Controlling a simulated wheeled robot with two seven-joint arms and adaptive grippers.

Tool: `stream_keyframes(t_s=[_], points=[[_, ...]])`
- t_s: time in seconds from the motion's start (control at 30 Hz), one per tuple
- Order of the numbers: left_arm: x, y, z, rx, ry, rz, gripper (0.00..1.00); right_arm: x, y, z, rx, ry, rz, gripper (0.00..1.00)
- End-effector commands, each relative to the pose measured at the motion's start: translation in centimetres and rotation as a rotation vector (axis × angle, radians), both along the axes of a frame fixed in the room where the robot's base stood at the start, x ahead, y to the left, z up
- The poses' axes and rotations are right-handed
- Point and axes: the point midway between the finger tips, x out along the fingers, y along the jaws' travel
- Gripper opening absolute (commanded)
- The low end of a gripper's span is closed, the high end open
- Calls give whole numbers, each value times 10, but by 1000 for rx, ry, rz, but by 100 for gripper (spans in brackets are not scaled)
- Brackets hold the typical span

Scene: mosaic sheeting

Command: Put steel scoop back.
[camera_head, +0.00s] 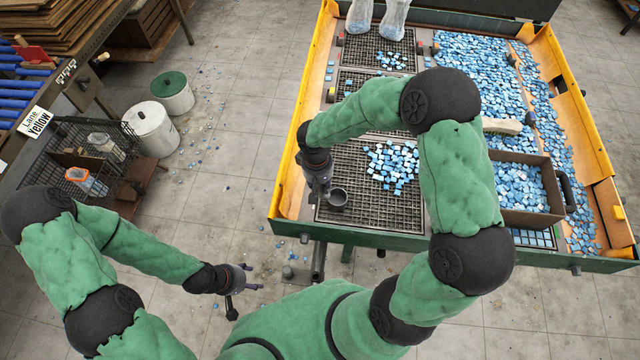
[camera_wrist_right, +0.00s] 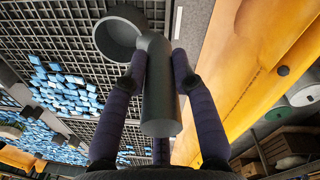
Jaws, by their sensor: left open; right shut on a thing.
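The steel scoop (camera_head: 338,197) is a dark grey round cup on a thick handle. My right gripper (camera_head: 324,190) is shut on its handle, over the near-left part of the front grid panel. In the right wrist view the handle of the steel scoop (camera_wrist_right: 159,95) lies between the dark fingers of my right gripper (camera_wrist_right: 158,62), with the cup beyond to the upper left. I cannot tell whether the scoop touches the grid. My left gripper (camera_head: 247,281) is open and empty, low over the floor left of the table.
Blue and white tiles (camera_head: 392,165) lie on the front grid (camera_head: 370,212). A brown box of tiles (camera_head: 535,218) stands at the table's right, beside a large spread of blue tiles (camera_head: 480,75). A yellow rim (camera_head: 290,140) edges the table's left. White bins (camera_head: 150,128) stand on the floor.

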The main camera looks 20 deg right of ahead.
Motion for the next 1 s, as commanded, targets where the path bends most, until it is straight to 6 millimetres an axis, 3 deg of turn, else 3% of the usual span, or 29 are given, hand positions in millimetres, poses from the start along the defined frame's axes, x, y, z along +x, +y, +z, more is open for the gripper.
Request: stream_keyframes(t_s=[0.3,0.33,0.4,0.83,1.0], points=[[0,0,-4,0,0,0,60,1,0,-2,0,-2,-1,0],[0,0,-4,0,0,0,60,0,0,-3,0,-2,0,30],[0,0,-3,0,0,0,60,0,0,-2,0,-2,0,50],[0,0,1,0,0,0,60,0,0,2,0,-1,-1,51],[0,0,6,0,0,0,60,2,1,25,-1,-6,-1,51]])
